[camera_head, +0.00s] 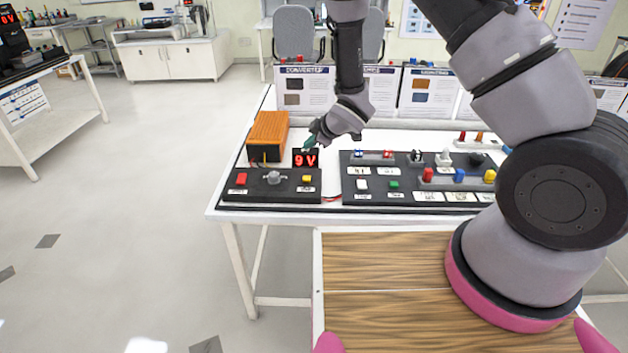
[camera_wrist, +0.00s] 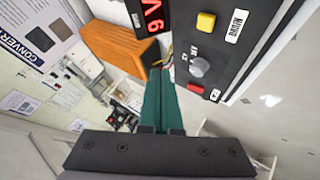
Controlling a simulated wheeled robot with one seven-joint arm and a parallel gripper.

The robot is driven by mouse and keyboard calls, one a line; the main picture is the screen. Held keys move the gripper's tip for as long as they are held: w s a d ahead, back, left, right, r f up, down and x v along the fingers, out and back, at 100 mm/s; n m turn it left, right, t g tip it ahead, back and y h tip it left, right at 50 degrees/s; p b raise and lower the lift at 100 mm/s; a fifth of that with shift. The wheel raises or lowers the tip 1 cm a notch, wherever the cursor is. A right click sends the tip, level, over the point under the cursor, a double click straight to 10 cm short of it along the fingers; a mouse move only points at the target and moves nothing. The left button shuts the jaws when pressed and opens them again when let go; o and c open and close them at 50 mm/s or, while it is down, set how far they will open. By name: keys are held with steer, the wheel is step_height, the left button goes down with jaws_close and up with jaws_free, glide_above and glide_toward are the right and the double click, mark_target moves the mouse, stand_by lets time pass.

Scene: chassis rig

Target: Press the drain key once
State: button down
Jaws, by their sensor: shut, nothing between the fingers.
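My gripper (camera_head: 316,132) has dark green fingers, pressed together and empty. They are above and behind the left black panel (camera_head: 262,192), close to the red-digit display. In the wrist view the shut fingers (camera_wrist: 160,78) point between the orange box and the panel, apart from any key as far as I can see. This panel carries a red key (camera_head: 241,179), a grey knob (camera_head: 273,177) and a yellow key (camera_head: 307,178). The right panel has a white key (camera_head: 362,185) and a green key (camera_head: 394,185).
The display (camera_head: 305,158) shows 9 V. The ribbed orange box (camera_head: 268,133) stands behind the left panel, with wires. The right panel (camera_head: 425,182) also holds red, blue and yellow parts. Upright printed boards (camera_head: 305,88) line the white table's back.

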mark_target(310, 179)
steer(key=shift+s+f, duration=0.15)
steer(key=shift+f, duration=0.05)
steer(key=shift+f, duration=4.4)
steer(key=shift+f, duration=0.15)
steer(key=shift+f, duration=0.25)
steer(key=shift+f, duration=0.45)
steer(key=shift+r, duration=0.9)
